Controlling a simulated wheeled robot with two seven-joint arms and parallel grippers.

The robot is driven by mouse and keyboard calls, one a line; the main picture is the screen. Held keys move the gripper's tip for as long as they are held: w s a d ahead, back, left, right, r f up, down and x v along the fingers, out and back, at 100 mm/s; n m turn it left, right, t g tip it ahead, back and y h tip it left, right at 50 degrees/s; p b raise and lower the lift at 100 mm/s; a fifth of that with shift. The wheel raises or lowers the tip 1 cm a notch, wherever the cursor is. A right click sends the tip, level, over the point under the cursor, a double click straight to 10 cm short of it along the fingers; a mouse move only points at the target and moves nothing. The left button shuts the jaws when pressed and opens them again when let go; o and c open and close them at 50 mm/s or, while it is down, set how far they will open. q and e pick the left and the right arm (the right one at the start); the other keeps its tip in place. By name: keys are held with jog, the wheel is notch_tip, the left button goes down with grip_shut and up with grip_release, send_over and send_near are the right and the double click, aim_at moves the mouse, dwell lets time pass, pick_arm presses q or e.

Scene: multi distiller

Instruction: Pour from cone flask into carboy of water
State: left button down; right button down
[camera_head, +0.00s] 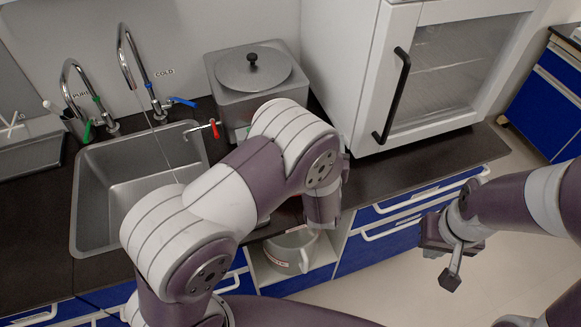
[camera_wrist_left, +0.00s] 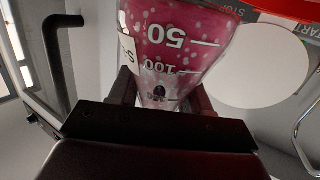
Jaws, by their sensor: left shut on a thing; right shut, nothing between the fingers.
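The cone flask (camera_wrist_left: 180,45) fills the upper middle of the left wrist view. It is clear glass with pink, bubbly liquid, and its white 50 and 100 marks read upside down there. My left gripper (camera_wrist_left: 160,92) is shut on it. In the head view my own left arm hides that gripper and the flask. A white container with a handle and a red label (camera_head: 291,252) stands in an open bay under the counter; I cannot tell whether it is the carboy. My right gripper (camera_head: 455,256) is shut and empty over the floor at right.
A grey metal distiller tank (camera_head: 258,78) with a black-knobbed lid and red tap stands on the dark counter (camera_head: 400,178). A sink (camera_head: 135,185) with faucets is at left. A white glass-doored cabinet (camera_head: 430,75) stands at right. A white disc (camera_wrist_left: 262,65) is beside the flask.

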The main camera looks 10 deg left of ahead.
pick_arm(q)
jog(key=shift+w+a+n, duration=0.1)
jog(key=shift+a+n, duration=0.15)
jog(key=shift+n, duration=0.05)
jog(key=shift+s+a+r+n+h, duration=0.2)
jog(key=shift+r+n+h, duration=0.1)
jog(key=shift+n, duration=0.3)
jog(key=shift+w+a+r+n, duration=0.1)
jog(key=shift+a+n, duration=0.35)
jog(key=shift+n, duration=0.15)
jog(key=shift+a+f+n+b, duration=0.15)
jog(key=shift+f+n+b, duration=0.2)
jog(key=shift+b, duration=0.25)
jog(key=shift+a+f+n+h+b, duration=0.2)
jog(key=shift+a+n+h+b, duration=0.15)
jog(key=shift+n, duration=0.2)
jog(key=n, duration=0.1)
jog(key=a+n, duration=0.1)
jog(key=n, duration=0.1)
jog(key=shift+s+t+b, duration=0.2)
jog(key=shift+t+b, duration=0.1)
jog(key=shift+s, duration=0.15)
